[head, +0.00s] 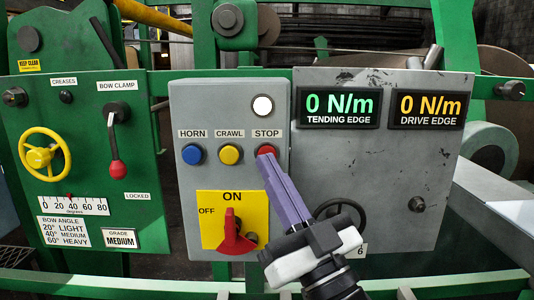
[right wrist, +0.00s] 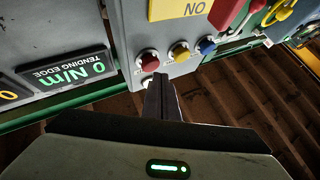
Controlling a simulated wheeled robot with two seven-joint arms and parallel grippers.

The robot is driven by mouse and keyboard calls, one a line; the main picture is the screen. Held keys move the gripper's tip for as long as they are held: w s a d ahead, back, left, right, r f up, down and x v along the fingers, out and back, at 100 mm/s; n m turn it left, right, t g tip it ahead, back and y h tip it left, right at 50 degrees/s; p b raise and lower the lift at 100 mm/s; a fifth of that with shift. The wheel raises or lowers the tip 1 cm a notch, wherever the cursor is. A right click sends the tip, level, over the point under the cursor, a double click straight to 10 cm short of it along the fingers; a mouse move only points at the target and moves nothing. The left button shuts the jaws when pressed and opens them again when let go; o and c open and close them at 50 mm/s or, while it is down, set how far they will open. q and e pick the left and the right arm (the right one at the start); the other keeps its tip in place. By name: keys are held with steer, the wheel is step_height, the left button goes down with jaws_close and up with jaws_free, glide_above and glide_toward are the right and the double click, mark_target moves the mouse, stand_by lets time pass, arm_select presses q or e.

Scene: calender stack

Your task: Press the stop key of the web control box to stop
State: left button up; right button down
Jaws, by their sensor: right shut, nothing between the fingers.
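The grey web control box (head: 215,105) carries a blue HORN key (head: 192,154), a yellow CRAWL key (head: 229,154) and a red STOP key (head: 267,149). My right gripper (head: 266,160) is shut and empty, its purple fingers pointing up at the STOP key and overlapping its lower part. In the right wrist view the dark fingertips (right wrist: 159,78) lie close beside the red STOP key (right wrist: 149,60). I cannot tell whether they touch it. A round lamp (head: 262,106) above STOP shows white. My left gripper is not in view.
Below the keys is a yellow ON/OFF plate with a red rotary switch (head: 231,232). Right of the box, the tending edge display (head: 341,107) and drive edge display (head: 429,108) both read 0 N/m. A green panel (head: 85,95) with a yellow handwheel (head: 44,154) stands left.

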steer(key=shift+s, duration=0.25)
steer(key=shift+s+p, duration=0.7)
steer(key=shift+s, duration=1.7)
